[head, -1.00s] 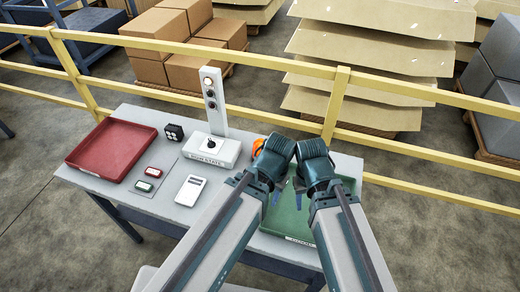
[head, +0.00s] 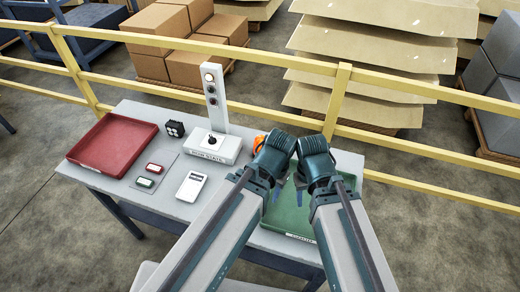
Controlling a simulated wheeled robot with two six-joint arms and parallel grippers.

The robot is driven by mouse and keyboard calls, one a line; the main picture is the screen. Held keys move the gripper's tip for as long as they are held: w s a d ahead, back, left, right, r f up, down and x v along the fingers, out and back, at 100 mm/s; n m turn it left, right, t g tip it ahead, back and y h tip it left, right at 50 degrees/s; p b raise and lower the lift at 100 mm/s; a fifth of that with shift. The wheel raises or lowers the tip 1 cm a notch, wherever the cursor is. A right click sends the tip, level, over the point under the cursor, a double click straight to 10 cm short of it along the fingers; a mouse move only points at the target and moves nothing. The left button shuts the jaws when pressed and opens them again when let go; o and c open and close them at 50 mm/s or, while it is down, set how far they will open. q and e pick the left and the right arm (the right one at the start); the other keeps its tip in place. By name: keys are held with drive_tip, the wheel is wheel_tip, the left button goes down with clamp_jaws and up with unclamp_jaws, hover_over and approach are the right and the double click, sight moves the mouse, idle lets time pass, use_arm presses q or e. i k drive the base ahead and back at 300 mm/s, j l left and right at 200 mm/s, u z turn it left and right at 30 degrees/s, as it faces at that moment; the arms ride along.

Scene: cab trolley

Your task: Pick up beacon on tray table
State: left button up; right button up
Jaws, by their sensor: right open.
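An orange object (head: 258,144), which may be the beacon, sits on the grey table (head: 208,222). It is mostly hidden behind my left wrist, so I cannot tell its full shape. My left gripper (head: 276,194) points down over the green tray (head: 287,222); its jaw opening is not clear. My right gripper (head: 299,192) is open beside it, also over the green tray, and appears empty. The two wrists are close together and cover much of the tray's far part.
A red tray (head: 113,148) lies at the table's left. A white switch post (head: 216,100) stands behind a white handheld device (head: 191,186). A small black block (head: 175,129) and two small buttons are nearby. A yellow rail (head: 290,68) runs behind the table.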

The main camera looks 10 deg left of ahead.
sight(259, 139)
drive_tip(key=j+z, duration=0.15)
drive_tip(key=z, duration=0.75)
drive_tip(key=k+j+z, duration=0.25)
drive_tip(key=j+z, duration=0.2)
drive_tip(key=k+j+z, duration=0.3)
drive_tip(key=z, duration=0.15)
drive_tip(key=k+j+z, duration=0.1)
drive_tip(key=k+j, duration=0.5)
drive_tip(key=k, duration=0.1)
